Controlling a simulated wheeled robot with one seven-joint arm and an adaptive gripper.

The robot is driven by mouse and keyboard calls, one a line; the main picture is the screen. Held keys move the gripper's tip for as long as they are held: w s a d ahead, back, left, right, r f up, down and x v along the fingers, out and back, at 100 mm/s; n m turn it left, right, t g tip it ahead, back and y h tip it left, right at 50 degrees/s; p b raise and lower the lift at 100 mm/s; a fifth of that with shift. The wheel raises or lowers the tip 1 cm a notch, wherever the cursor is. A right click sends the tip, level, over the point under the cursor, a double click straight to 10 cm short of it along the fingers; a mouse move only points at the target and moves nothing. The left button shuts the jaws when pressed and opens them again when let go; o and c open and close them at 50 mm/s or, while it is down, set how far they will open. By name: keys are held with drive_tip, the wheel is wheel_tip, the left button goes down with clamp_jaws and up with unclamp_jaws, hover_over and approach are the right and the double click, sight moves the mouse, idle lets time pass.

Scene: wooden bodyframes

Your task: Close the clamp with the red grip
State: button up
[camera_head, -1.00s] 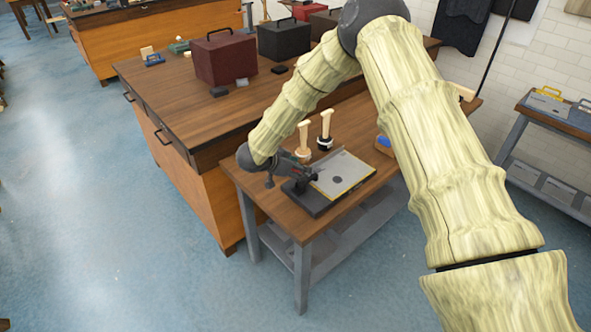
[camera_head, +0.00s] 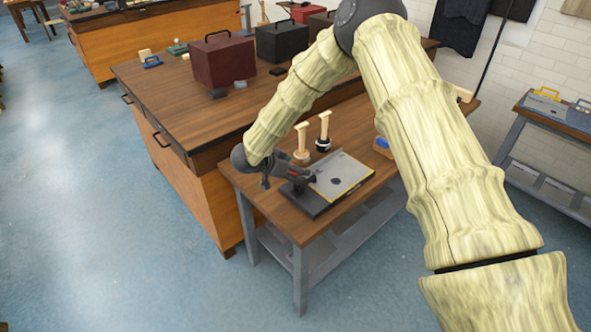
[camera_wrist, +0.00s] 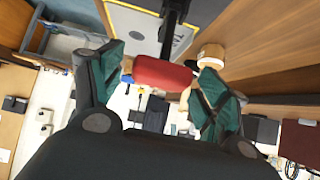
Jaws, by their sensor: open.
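The red grip (camera_wrist: 163,72) of the clamp lies between the spread fingers of my gripper (camera_wrist: 160,65) in the wrist view. The green-padded fingers are open, with gaps beside the grip. The clamp's dark arm (camera_wrist: 174,22) runs from the grip toward the plate. In the head view my gripper (camera_head: 283,171) is at the left end of the grey plate (camera_head: 342,174), which has a yellow edge and sits on a dark base (camera_head: 318,207). The clamp is small there and mostly hidden by my gripper, so its exact angle is hard to tell.
Two pale-handled tools (camera_head: 302,140) stand behind the plate on the small workbench (camera_head: 295,225). A blue object (camera_head: 382,142) lies farther right. A larger wooden bench (camera_head: 180,95) with a dark red box (camera_head: 224,62) stands behind. The floor at left is clear.

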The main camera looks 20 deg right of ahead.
drive_tip(key=v, duration=1)
drive_tip(key=shift+a+r, duration=0.15)
drive_tip(key=shift+r, duration=0.1)
